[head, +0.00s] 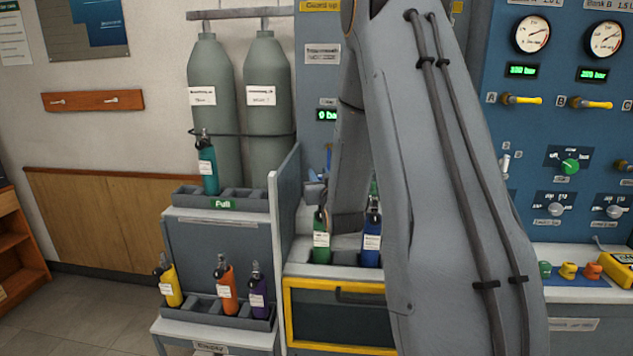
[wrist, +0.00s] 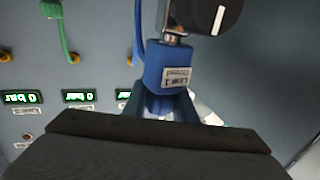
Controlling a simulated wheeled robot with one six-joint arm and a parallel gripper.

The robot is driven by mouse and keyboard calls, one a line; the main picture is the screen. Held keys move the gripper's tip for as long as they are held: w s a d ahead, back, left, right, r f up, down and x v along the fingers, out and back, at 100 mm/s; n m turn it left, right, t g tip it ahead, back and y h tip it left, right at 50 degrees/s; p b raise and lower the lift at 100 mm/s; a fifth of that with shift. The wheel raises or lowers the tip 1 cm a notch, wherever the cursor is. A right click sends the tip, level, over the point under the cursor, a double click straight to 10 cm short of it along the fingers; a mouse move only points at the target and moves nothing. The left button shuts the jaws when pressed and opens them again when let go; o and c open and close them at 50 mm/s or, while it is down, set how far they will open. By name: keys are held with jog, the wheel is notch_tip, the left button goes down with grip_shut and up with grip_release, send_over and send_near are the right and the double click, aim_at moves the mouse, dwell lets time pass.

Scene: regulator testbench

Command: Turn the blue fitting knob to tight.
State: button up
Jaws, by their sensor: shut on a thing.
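The blue fitting (wrist: 167,68), with a small white label, shows in the wrist view at upper centre, just beyond my gripper. A black knob (wrist: 205,14) with a white pointer line sits above it in the picture, joined by a metal neck. My gripper (wrist: 165,106) is shut at the lower end of the blue fitting; its dark body fills the bottom of the wrist view and hides much of the grip. In the head view my arm covers most of this spot. How tight the fitting is cannot be told.
A green bottle (head: 321,240) and a blue bottle (head: 371,240) stand in the bench's slots below my arm. A grey upright panel (head: 284,220) stands left of them. Blue and green hoses (wrist: 62,38) run near the fitting. Gauges and knobs fill the right panel.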

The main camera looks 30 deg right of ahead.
jog(key=shift+d+m+h+b, duration=0.1)
jog(key=shift+m+h+b, duration=0.25)
jog(key=shift+h, duration=0.25)
jog(key=shift+g, duration=0.3)
jog(key=o, duration=1.1)
jog(key=shift+c, duration=0.2)
jog(key=shift+s, duration=0.15)
jog(key=b+v, duration=0.1)
jog(key=v, duration=0.6)
jog(key=shift+s+b, duration=0.3)
jog(key=shift+b, duration=0.1)
